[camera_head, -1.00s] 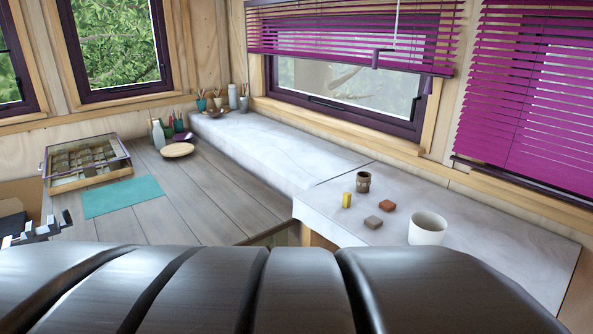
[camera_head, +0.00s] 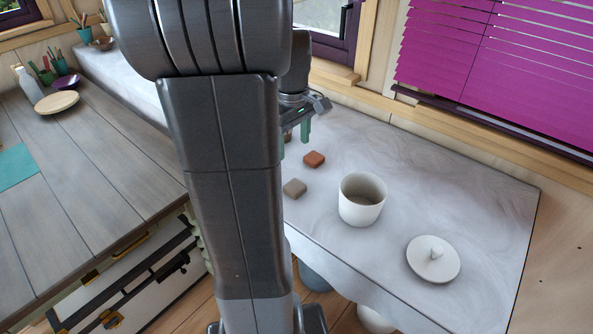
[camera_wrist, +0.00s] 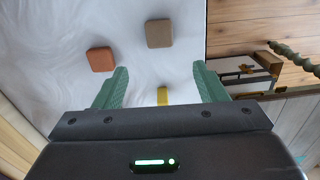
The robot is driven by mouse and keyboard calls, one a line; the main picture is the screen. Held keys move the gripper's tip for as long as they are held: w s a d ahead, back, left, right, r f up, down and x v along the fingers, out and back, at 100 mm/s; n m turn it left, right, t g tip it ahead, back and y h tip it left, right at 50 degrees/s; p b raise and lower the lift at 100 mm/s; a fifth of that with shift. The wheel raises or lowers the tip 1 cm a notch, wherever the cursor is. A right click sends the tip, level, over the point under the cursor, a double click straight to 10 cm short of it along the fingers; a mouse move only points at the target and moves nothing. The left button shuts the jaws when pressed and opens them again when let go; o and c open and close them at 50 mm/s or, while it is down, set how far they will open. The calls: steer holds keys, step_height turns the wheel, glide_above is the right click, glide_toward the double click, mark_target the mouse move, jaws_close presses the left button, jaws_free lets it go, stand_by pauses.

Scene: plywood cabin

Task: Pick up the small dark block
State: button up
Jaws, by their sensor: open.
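A small grey-brown block (camera_head: 294,188), duller than the others, lies on the pale marbled counter (camera_head: 470,185); in the wrist view it (camera_wrist: 159,33) is at the top, beyond the fingertips. An orange-red block (camera_head: 314,159) lies near it, and in the wrist view it (camera_wrist: 100,59) is at upper left. A yellow block (camera_wrist: 162,96) shows low between the fingers in the wrist view; my arm hides it in the head view. My gripper (camera_wrist: 160,80) has its green fingers spread, with nothing held. In the head view the gripper (camera_head: 298,135) hangs over the counter behind the blocks.
A white cup (camera_head: 362,210) stands right of the blocks, and a white knobbed lid (camera_head: 433,262) lies farther right. My arm covers the left part of the counter. The counter's right end is clear. A wooden table (camera_head: 90,165) is at left.

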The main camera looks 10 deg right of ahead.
glide_above(295, 186)
steer(key=f, duration=0.7)
steer(key=shift+w+a+f, duration=0.1)
steer(key=shift+a+f, duration=0.15)
steer(key=shift+f, duration=0.15)
steer(key=shift+d+f+p, duration=0.15)
steer(key=shift+f+p, duration=0.05)
steer(key=shift+f, duration=1.1)
steer(key=shift+d+f+p, duration=0.1)
steer(key=shift+f+p, duration=0.05)
steer(key=shift+f, duration=1.15)
steer(key=c, duration=1.1)
